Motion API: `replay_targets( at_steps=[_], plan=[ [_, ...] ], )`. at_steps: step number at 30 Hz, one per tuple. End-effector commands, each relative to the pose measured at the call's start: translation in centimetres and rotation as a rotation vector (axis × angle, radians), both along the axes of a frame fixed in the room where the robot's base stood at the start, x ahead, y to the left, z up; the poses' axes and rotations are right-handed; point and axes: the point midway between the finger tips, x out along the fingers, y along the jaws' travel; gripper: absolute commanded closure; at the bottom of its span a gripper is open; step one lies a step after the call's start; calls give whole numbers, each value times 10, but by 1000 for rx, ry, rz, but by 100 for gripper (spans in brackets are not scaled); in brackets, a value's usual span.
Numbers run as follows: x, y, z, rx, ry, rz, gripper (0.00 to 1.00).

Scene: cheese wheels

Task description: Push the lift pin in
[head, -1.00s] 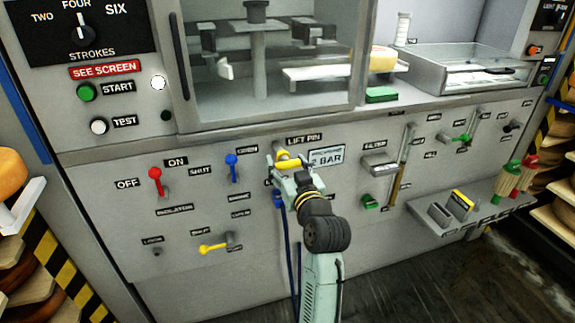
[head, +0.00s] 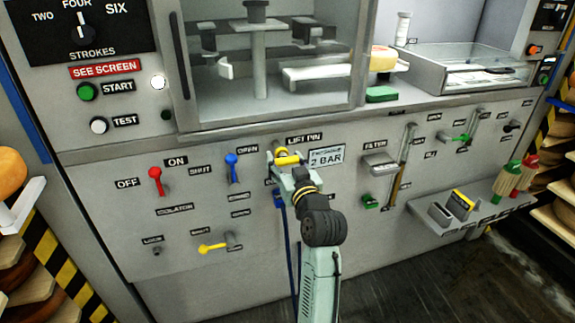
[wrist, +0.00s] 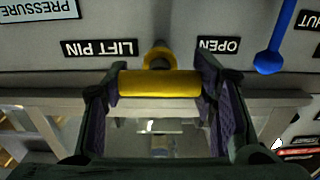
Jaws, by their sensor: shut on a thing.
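The lift pin (head: 287,158) has a yellow T-shaped handle under the LIFT PIN label on the grey machine panel. In the wrist view, its yellow crossbar (wrist: 160,83) lies level between my fingers, with a yellow collar and a dark stem behind it at the panel. My gripper (head: 287,162) is at the handle and shut on it, with one finger pad at each end of the bar. How far the pin stands out from the panel is hard to tell.
A blue lever (head: 232,167) and a red lever (head: 155,180) are to the left. A yellow lever (head: 213,247) is lower left. A 2 BAR label (head: 326,157) is just right of the pin. A shelf with a yellow-topped box (head: 461,203) sits at right.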

Motion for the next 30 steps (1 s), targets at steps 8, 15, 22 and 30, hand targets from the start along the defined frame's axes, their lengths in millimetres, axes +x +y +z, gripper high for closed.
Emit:
replay_targets(
  at_steps=[8,15,22,30],
  plan=[
    [45,15,1,1,-2,1,98],
    [48,15,2,0,-3,-1,98],
    [48,15,2,0,-3,-1,38],
    [47,15,1,1,-2,0,27]
  ],
)
